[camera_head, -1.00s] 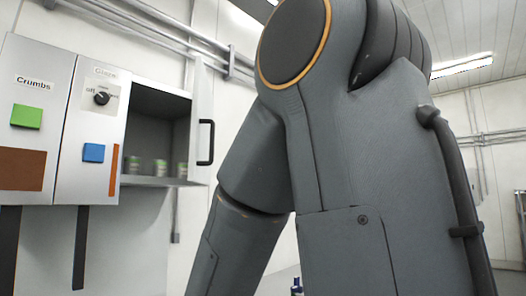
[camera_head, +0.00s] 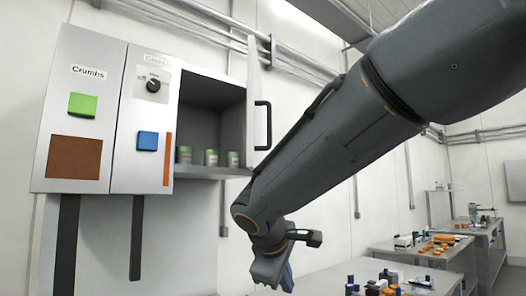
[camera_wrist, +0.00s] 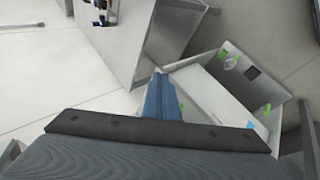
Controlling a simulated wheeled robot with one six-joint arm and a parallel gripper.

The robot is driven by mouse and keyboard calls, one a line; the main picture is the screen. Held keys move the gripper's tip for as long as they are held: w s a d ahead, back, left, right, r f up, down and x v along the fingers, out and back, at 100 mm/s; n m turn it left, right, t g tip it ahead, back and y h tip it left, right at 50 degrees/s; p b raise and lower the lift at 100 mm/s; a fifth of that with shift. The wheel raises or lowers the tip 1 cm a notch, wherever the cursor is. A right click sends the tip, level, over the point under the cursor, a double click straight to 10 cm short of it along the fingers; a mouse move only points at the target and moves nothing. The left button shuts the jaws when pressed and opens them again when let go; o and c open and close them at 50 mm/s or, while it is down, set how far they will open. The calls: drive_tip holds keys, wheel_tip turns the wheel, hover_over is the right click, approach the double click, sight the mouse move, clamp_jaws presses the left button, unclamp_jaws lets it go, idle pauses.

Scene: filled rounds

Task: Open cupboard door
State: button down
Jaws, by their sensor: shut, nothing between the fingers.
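The cupboard (camera_head: 212,125) hangs on the wall at the left of the head view, right of the dispenser panels. Its front is uncovered, and the dark inside shows. The cupboard door (camera_head: 252,95) stands swung out at the right side, seen nearly edge-on. Its black handle (camera_head: 264,126) faces right. Several small green-and-white jars (camera_head: 211,157) stand on the cupboard's floor. My gripper (camera_head: 274,279) is below and right of the cupboard, apart from door and handle, pointing down. In the wrist view its blue fingers (camera_wrist: 160,98) are together with nothing between them.
The Crumbs panel (camera_head: 78,115) and the Glaze panel (camera_head: 146,125), with a black knob and blue button, are left of the cupboard. Tables (camera_head: 425,258) with small objects stand at the lower right. In the wrist view a white open box (camera_wrist: 215,95) lies beyond the fingers.

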drive_tip(key=a+r+n+t+h+b, duration=0.1)
drive_tip(key=a+r+t, duration=0.2)
drive_tip(key=r, duration=1)
drive_tip(key=a+r+n+t+h, duration=0.1)
drive_tip(key=a+r+t, duration=0.2)
drive_tip(key=r, duration=0.9)
drive_tip(key=a+r+n+t+h+b, duration=0.1)
drive_tip(key=a+r+t, duration=0.2)
drive_tip(key=r, duration=1)
drive_tip(key=p+x, duration=0.4)
drive_tip(key=x, duration=0.5)
drive_tip(key=shift+d+f, duration=0.2)
drive_tip(key=shift+f, duration=0.1)
